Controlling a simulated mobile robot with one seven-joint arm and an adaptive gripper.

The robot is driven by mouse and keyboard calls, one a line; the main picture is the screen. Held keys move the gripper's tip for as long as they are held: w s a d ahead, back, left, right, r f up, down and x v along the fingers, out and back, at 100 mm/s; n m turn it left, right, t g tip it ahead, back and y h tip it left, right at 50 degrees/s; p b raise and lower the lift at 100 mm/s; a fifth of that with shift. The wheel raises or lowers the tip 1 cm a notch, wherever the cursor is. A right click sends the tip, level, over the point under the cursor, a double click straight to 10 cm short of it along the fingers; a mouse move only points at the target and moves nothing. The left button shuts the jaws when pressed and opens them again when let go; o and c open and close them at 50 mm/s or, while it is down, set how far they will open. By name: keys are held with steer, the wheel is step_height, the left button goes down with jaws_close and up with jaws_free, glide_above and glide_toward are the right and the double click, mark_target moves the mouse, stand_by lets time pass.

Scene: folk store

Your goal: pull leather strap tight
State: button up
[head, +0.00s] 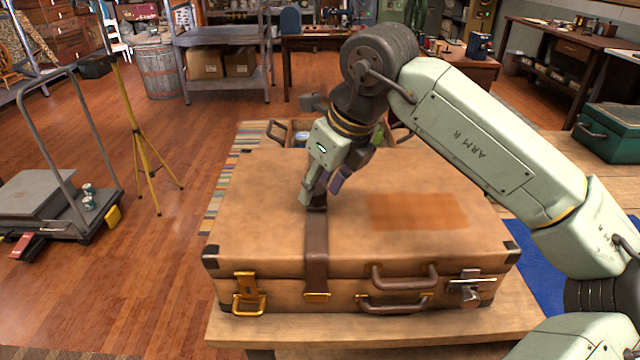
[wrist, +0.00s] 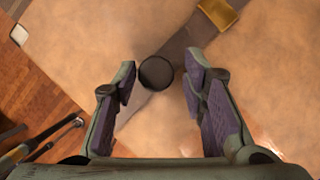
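A brown leather strap (head: 317,240) runs over the lid of a tan suitcase (head: 265,215) and down its front, where a brass fitting (head: 317,296) sits on it. My gripper (head: 320,196) points down at the strap's upper part on the lid. In the wrist view, the strap (wrist: 190,42) runs from a brass piece (wrist: 220,12) to a dark round piece (wrist: 156,73). My gripper's purple-padded fingers (wrist: 160,80) are apart, one on each side of the round piece, with gaps visible. Whether the fingertips touch the lid is unclear.
The suitcase lies on a wooden table (head: 375,330). A brass latch (head: 248,291) is at its front left, and a silver latch (head: 468,287) at its front right. A tray (head: 278,130) stands behind it. A green case (head: 610,132) is at right, a yellow tripod (head: 133,120) at left.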

steer(key=shift+o, duration=0.8)
steer(key=shift+s+r, duration=0.1)
steer(key=v, duration=1.1)
steer(key=shift+r, duration=0.35)
steer(key=shift+s+d, duration=0.1)
